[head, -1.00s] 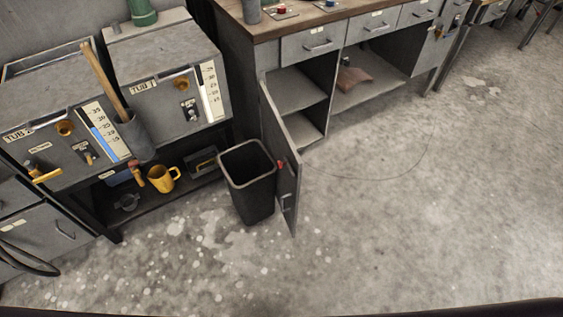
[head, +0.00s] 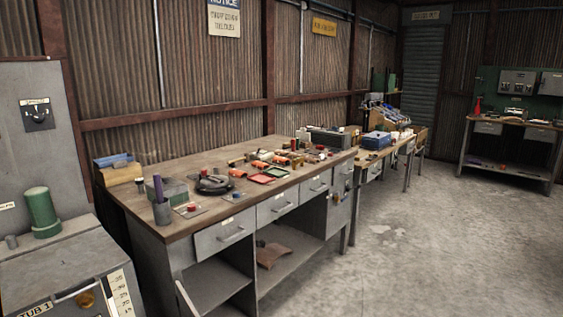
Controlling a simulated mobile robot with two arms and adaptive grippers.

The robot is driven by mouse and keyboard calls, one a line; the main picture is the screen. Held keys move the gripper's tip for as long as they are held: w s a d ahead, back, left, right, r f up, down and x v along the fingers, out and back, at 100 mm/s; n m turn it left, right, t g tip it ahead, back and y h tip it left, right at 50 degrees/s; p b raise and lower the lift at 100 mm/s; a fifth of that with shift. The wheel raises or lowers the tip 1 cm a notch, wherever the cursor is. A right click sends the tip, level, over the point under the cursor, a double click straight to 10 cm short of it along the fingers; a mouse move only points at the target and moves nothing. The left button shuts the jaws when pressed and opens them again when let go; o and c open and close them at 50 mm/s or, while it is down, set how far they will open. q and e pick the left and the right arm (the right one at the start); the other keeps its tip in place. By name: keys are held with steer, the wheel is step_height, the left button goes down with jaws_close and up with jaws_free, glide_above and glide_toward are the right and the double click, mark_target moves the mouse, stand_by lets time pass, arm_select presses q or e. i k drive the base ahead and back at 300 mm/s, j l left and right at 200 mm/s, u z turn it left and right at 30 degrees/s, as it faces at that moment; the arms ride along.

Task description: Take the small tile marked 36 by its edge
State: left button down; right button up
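I cannot make out a small tile marked 36 in the head view. Many small items lie on the wooden-topped workbench (head: 150,213), too small to read from here. Among them are a red tray (head: 261,179), a green tray (head: 277,172) and several orange pieces. A flat plate with a red knob (head: 191,207) lies near the bench's front left corner. Neither of my grippers is in view.
The workbench has drawers (head: 277,206) and open shelves below. A grey tub with a scale (head: 62,278) stands at the lower left. A second table (head: 385,152) continues behind. Another bench (head: 511,140) stands far right. The concrete floor (head: 440,240) at right is clear.

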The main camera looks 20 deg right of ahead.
mark_target(277, 160)
steer(key=i+l+z, duration=0.8)
steer(key=i, duration=0.35)
steer(key=i+l+z, duration=0.25)
steer(key=i, duration=0.4)
steer(key=i+z, duration=0.2)
steer(key=i, duration=0.4)
steer(key=i+l+u, duration=0.1)
steer(key=i+u, duration=0.25)
steer(key=u, duration=0.15)
steer(key=i+l+u, duration=0.25)
steer(key=u, duration=0.2)
steer(key=i+l+u, duration=0.5)
steer(key=k+j, duration=0.1)
steer(key=j, duration=0.05)
